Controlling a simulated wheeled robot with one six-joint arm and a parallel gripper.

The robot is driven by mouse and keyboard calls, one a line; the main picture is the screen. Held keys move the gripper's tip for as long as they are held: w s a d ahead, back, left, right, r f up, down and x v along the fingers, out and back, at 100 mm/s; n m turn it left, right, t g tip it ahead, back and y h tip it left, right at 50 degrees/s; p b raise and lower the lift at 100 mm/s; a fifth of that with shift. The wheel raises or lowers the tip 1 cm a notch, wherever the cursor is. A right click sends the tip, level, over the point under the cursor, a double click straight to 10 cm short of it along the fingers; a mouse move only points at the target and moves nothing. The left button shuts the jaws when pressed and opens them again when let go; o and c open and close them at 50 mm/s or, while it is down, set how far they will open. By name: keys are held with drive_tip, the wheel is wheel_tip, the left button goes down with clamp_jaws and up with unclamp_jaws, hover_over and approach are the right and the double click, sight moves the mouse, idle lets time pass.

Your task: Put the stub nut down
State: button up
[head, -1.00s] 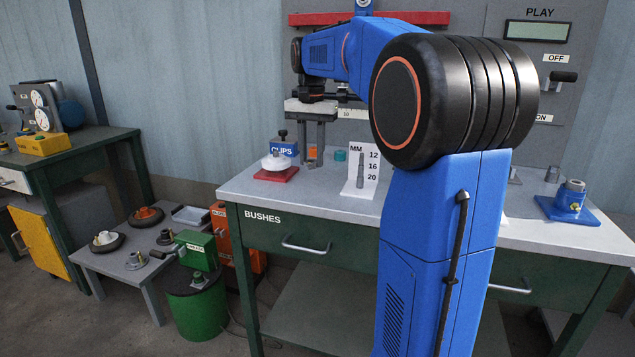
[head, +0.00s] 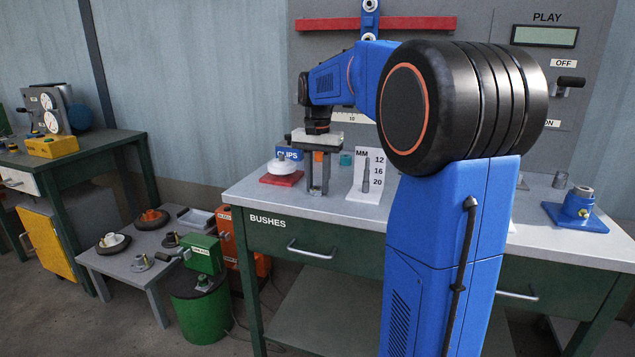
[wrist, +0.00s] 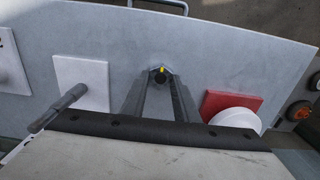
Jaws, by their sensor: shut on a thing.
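My gripper (head: 318,190) points down over the bench top, right of the red pad, in the head view. In the wrist view its two grey fingers (wrist: 161,82) are shut on a small dark nut with a yellow mark, the stub nut (wrist: 161,73). The nut sits between the fingertips, over bare grey bench top near the front edge. Whether it touches the bench cannot be told. In the head view the nut is too small to make out.
The bench (head: 252,195) holds a red pad with a white disc (head: 281,167) beside my gripper. A white MM card (head: 370,175) with a grey stepped peg stands on the other side. A blue CLIPS box (head: 289,153) is behind. Bare bench lies in front.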

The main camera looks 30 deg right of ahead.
drive_tip(key=o, duration=1.2)
drive_tip(key=shift+c, duration=0.2)
wheel_tip(320, 180, up, 12)
drive_tip(key=shift+r, duration=0.15)
drive_tip(key=s+a+f+n+t, duration=0.2)
drive_tip(key=s+a+f+n, duration=0.3)
drive_tip(key=s+a+f, duration=0.3)
drive_tip(key=s+a+f+n+t, duration=0.2)
drive_tip(key=s+a+f+n, duration=0.3)
drive_tip(key=s+f, duration=1.1)
drive_tip(key=s+a, duration=0.3)
drive_tip(key=s, duration=0.2)
drive_tip(key=shift+s+f+t, duration=0.2)
drive_tip(key=shift+f+t, duration=0.2)
